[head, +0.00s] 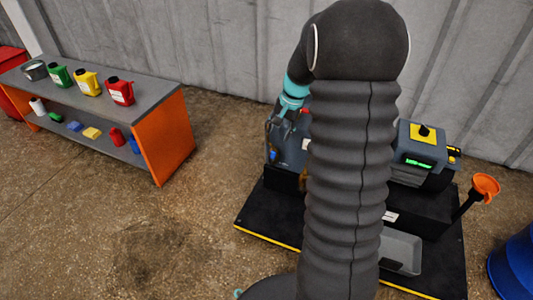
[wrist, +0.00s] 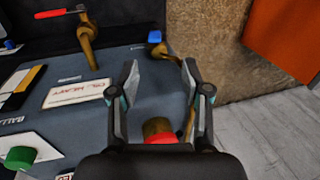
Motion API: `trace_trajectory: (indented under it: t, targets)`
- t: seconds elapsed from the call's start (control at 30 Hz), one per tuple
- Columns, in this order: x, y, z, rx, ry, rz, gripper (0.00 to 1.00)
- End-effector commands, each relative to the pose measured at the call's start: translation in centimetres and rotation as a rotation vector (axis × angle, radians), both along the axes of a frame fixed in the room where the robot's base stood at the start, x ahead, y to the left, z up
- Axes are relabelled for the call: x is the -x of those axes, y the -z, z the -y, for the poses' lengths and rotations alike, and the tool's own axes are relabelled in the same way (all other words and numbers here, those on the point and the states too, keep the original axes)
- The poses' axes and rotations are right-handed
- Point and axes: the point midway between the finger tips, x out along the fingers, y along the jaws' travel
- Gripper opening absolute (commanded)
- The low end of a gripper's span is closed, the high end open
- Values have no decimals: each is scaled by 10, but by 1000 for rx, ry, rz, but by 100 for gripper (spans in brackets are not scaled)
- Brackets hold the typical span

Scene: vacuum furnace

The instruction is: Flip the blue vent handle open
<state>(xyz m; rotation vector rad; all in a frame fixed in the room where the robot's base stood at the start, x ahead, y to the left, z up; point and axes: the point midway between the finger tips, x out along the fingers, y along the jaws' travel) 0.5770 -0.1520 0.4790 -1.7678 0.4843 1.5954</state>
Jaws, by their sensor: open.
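The blue vent handle (wrist: 154,36) shows in the wrist view as a small blue tip at the machine's edge, with brass parts beside it. It lies beyond my gripper (wrist: 160,68), whose two fingers are spread apart with nothing held between them. In the head view a small blue piece (head: 273,155), likely the same handle, shows low on the left side of the machine. My gripper is beside that side of the machine, partly hidden by my arm. I cannot tell the handle's exact angle.
In the wrist view, a red-handled brass valve (wrist: 88,40) stands at upper left, a red-topped brass part (wrist: 160,136) lies close below the fingers, and a green knob (wrist: 20,157) is at lower left. A shelf (head: 150,90) with jugs stands left; an orange funnel (head: 485,185) stands right.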

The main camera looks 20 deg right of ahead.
Motion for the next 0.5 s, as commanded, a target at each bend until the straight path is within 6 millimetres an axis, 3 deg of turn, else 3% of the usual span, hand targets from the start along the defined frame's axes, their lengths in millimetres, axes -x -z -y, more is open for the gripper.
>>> trace_trajectory:
  t: [0.5]
  targets:
    - [-13, 92, -11, 0, 7, -3, 48]
